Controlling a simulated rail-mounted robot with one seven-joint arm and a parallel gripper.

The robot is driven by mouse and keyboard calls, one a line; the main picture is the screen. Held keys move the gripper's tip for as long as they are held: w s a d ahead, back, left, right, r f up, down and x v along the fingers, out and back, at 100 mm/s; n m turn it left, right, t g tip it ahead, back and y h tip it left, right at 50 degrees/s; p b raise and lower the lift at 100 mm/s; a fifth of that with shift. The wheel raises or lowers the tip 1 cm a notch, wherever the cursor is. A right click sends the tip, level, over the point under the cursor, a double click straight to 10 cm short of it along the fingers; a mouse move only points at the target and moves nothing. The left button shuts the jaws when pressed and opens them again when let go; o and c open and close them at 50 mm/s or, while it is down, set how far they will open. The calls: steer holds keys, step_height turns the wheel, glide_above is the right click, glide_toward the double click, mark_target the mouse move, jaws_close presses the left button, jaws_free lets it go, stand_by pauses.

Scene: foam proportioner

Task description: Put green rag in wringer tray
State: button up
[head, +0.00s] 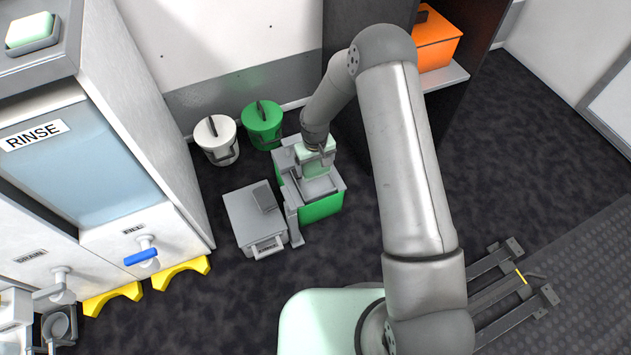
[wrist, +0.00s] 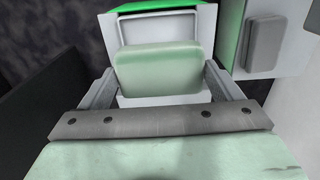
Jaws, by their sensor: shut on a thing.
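The held green rag (wrist: 165,68) is a pale green folded pad with rounded corners. My gripper (wrist: 163,85) is shut on it, one finger at each side. In the head view the rag (head: 313,169) shows just below my gripper (head: 314,160), over the wringer. The wringer tray (head: 320,187) is a grey tray on a green box. In the wrist view the tray (wrist: 122,30) has a pale rim and lies behind and under the rag. The rag hides part of the tray, and I cannot tell whether they touch.
A grey case (head: 245,212) with a handle stands left of the wringer. A white bucket (head: 216,148) and a green bucket (head: 262,133) stand behind. Another pale green pad (head: 30,28) lies on the cabinet top. A dark cabinet (head: 352,130) stands close on the right.

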mark_target(316, 166)
step_height(316, 166, down, 8)
steer(key=shift+r+b, duration=0.2)
steer(key=shift+b, duration=1.05)
steer(key=shift+f, duration=0.1)
steer(key=o, duration=0.8)
steer(key=shift+o, duration=0.2)
step_height(316, 166, up, 12)
steer(key=p, duration=0.4)
steer(key=shift+r, duration=0.2)
steer(key=s+d+r+m, duration=0.1)
steer(key=s+d+r, duration=0.2)
steer(key=r, duration=0.3)
steer(key=s+d+r+h, duration=0.1)
steer(key=s+d+r, duration=0.1)
steer(key=d+r, duration=0.25)
steer(key=s+d+r+m, duration=0.1)
steer(key=s+d+r, duration=0.15)
steer(key=r, duration=0.45)
steer(key=s+d+r+m, duration=0.1)
steer(key=s+d+r, duration=0.1)
steer(key=s, duration=0.5)
steer(key=s+d+r+m, duration=0.1)
steer(key=s+d+r, duration=0.1)
steer(key=s+r, duration=0.2)
steer(key=s+d+r+y, duration=0.1)
steer(key=s+d+r, duration=0.1)
steer(key=s, duration=0.8)
steer(key=shift+s+r+m+g, duration=0.2)
steer(key=shift+r+m+g, duration=0.15)
steer(key=shift+r, duration=0.45)
